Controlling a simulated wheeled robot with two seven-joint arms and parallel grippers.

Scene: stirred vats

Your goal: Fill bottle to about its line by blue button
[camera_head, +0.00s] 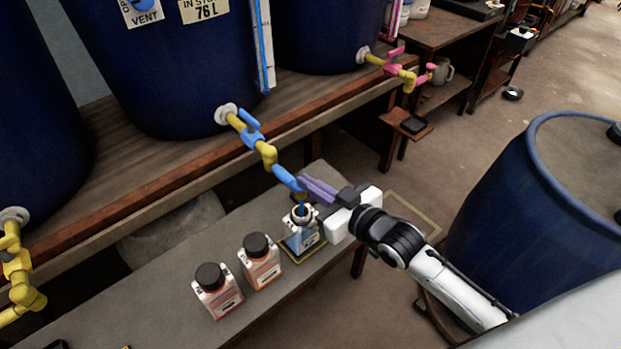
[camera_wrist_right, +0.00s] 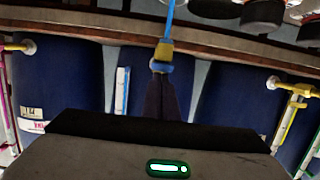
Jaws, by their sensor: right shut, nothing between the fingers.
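A bottle with blue contents (camera_head: 300,238) stands open on the bench beneath a yellow tap (camera_head: 266,152) from the middle blue vat. A thin blue stream (camera_head: 302,207) runs into its neck, and a blue stream also shows in the right wrist view (camera_wrist_right: 171,18). The fill level against the line is too small to tell. A blue push piece (camera_head: 287,179) sits at the tap's end. My right gripper (camera_head: 305,187) is shut with nothing between its fingers, its tips at or against that blue piece. My left gripper is not in view.
Two capped bottles, one orange (camera_head: 260,262) and one red (camera_head: 217,291), stand to the left on the bench (camera_head: 180,268). Blue vats (camera_head: 165,75) line the shelf behind. A large blue barrel (camera_head: 520,210) stands at the right, beside my right arm.

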